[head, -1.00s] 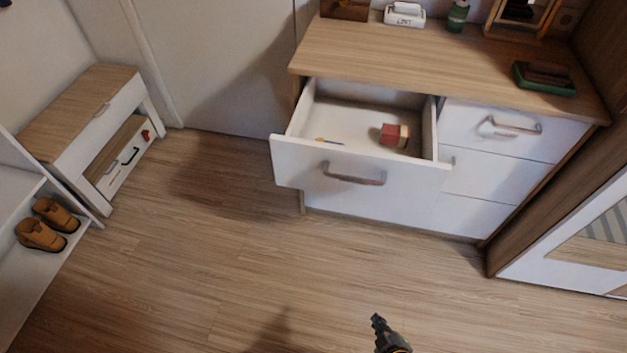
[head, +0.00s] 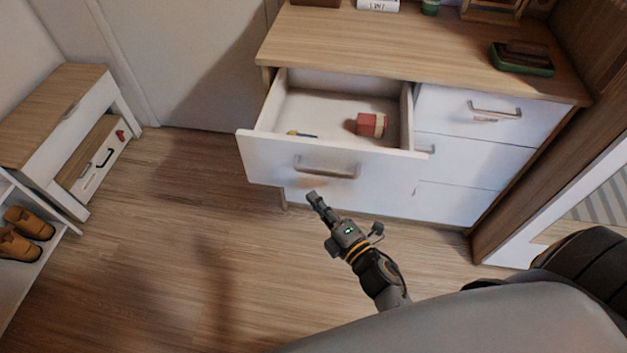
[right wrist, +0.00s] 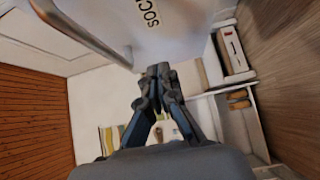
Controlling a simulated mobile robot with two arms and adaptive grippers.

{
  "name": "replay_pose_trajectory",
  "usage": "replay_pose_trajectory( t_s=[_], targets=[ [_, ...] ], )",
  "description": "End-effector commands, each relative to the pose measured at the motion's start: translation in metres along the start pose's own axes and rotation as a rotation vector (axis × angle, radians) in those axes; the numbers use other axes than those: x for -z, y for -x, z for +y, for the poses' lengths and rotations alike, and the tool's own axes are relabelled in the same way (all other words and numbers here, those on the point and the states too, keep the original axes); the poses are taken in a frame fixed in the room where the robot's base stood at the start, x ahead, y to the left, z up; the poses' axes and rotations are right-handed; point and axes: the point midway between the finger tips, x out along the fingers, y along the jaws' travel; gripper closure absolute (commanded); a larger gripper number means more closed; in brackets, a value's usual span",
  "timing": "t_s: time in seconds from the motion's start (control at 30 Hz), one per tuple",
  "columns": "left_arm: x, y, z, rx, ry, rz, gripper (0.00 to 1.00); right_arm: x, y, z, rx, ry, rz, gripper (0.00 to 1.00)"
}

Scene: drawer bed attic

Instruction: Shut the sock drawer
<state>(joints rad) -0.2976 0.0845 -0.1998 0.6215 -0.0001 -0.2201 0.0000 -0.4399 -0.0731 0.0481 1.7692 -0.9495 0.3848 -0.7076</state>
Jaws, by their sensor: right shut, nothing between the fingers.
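The drawer (head: 270,155) at the top left of the white dresser stands open, with a bar handle on its front. In the right wrist view a white front (right wrist: 190,30) carries a label reading "SOC", the rest cut off or hidden, and a handle at the left. A red box (head: 370,124) and a small yellow and dark item (head: 301,134) lie inside the drawer. My right gripper (head: 313,197) is shut and empty, at the lower edge of the drawer front, below the handle. I cannot tell if it touches. My left gripper is not in view.
The dresser top (head: 400,45) holds a green tray (head: 523,62) and several other items. Closed drawers (head: 490,115) are to the right. A low bench (head: 60,110) and a shoe shelf (head: 25,240) stand at the left. The wooden floor (head: 160,220) between is clear.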

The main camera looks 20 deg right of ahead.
Motion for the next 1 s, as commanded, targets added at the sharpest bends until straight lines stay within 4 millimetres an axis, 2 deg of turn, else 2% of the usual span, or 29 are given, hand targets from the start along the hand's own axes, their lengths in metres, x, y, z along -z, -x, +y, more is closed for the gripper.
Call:
replay_pose_trajectory(
  t_s=[0.1, 0.3, 1.0],
  targets=[
    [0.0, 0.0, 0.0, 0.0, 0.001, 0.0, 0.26, 0.0, -0.026, 0.001, -0.002, 0.0, 0.001, 1.0],
    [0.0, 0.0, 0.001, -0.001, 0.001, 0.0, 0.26, -0.022, -0.043, 0.0, 0.0, 0.001, 0.0, 1.0],
    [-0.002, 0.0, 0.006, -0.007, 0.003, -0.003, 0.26, -0.033, -0.054, -0.001, 0.001, 0.0, 0.0, 1.0]
  ],
)
